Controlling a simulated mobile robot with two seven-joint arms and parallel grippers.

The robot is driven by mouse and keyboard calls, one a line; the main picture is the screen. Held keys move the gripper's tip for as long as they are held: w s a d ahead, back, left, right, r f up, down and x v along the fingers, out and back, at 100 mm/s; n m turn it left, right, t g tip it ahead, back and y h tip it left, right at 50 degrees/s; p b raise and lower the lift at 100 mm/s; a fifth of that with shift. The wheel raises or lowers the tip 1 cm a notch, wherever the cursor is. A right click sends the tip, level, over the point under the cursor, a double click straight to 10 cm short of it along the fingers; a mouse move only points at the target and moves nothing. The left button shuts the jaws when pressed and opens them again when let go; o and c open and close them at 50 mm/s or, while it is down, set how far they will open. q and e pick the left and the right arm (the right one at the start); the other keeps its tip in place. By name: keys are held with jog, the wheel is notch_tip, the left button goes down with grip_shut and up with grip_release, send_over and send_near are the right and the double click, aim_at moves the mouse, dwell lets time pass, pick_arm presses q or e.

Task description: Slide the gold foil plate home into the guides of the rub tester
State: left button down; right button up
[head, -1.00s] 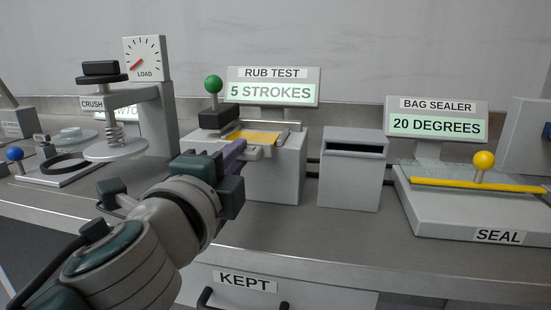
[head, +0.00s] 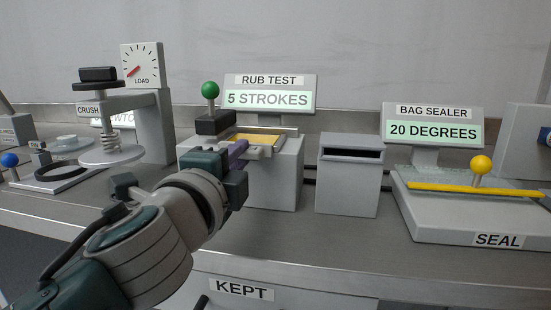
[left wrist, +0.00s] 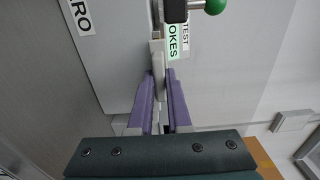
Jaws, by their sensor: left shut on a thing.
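The gold foil plate (head: 262,138) lies flat on top of the grey rub tester (head: 277,180), between low light-grey guide rails (head: 290,133). Its left part is close to the black block under the green knob. I cannot tell how far it is seated in the guides. My left gripper (head: 243,151), with purple fingers, is at the tester's front edge, shut on the plate's grey front tab (head: 259,150). In the left wrist view the purple fingers (left wrist: 164,82) close on a narrow grey piece. The gold surface is hidden there. My right gripper is not in view.
The green knob (head: 210,90) on its black block (head: 215,122) stands at the tester's left. A slotted grey box (head: 347,185) stands to the right, then the bag sealer (head: 455,215). The crush press (head: 110,150) is left. Bare bench lies in front.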

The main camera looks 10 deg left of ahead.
pick_arm(q)
jog(key=shift+w, duration=0.25)
jog(key=c, duration=0.8)
grip_release()
jog(key=s+p, duration=0.1)
jog(key=s, duration=0.9)
jog(key=shift+a, duration=0.15)
